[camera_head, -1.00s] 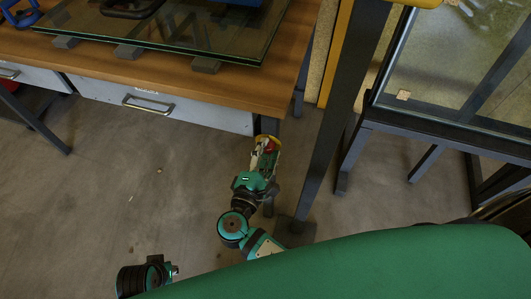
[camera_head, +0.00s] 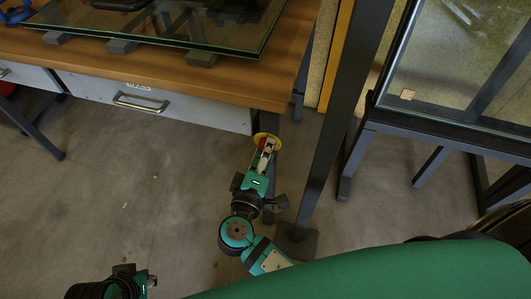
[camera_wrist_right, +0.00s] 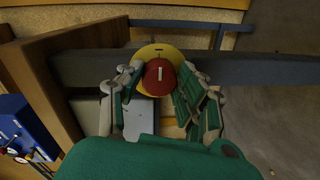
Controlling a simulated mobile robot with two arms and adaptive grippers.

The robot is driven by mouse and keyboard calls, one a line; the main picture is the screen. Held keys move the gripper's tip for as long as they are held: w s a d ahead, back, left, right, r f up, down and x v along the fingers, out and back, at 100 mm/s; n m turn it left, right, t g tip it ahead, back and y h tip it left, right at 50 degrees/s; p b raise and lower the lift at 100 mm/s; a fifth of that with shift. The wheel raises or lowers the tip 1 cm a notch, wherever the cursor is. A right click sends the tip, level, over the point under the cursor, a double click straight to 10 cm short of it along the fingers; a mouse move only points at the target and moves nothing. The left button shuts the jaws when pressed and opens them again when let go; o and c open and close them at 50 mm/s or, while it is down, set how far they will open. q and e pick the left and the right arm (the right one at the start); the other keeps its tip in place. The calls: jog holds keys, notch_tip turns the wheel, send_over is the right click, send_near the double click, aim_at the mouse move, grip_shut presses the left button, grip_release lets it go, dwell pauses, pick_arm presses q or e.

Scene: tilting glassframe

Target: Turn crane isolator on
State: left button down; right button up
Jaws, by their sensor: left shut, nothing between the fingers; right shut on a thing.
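The crane isolator is a red knob (camera_wrist_right: 159,74) with a pale stripe, upright in the right wrist view, on a yellow round plate (camera_wrist_right: 158,51). The plate also shows in the head view (camera_head: 267,141), by the table's front right leg. My right gripper (camera_head: 265,148) is shut on the red knob. In the right wrist view its fingers (camera_wrist_right: 160,90) stand on either side of the knob and hide part of the plate. My left gripper (camera_head: 149,281) is low at the left in the head view, shut, empty and far from the isolator.
A wooden table (camera_head: 215,87) with a grey drawer (camera_head: 190,112) stands above the isolator and bears a glass pane (camera_head: 170,37) on blocks. A dark post (camera_head: 335,130) rises just right of my right arm. A framed glass panel (camera_head: 440,70) stands further right. The floor at left is clear.

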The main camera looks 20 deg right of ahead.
pick_arm(q)
jog(key=shift+w+d, duration=0.1)
jog(key=shift+w, duration=0.3)
pick_arm(e)
jog(key=o, duration=1.1)
pick_arm(q)
jog(key=shift+w, duration=0.1)
pick_arm(e)
jog(key=shift+o, duration=0.2)
jog(key=f+v, duration=0.1)
jog(key=v, duration=1.1)
jog(key=shift+r, duration=0.45)
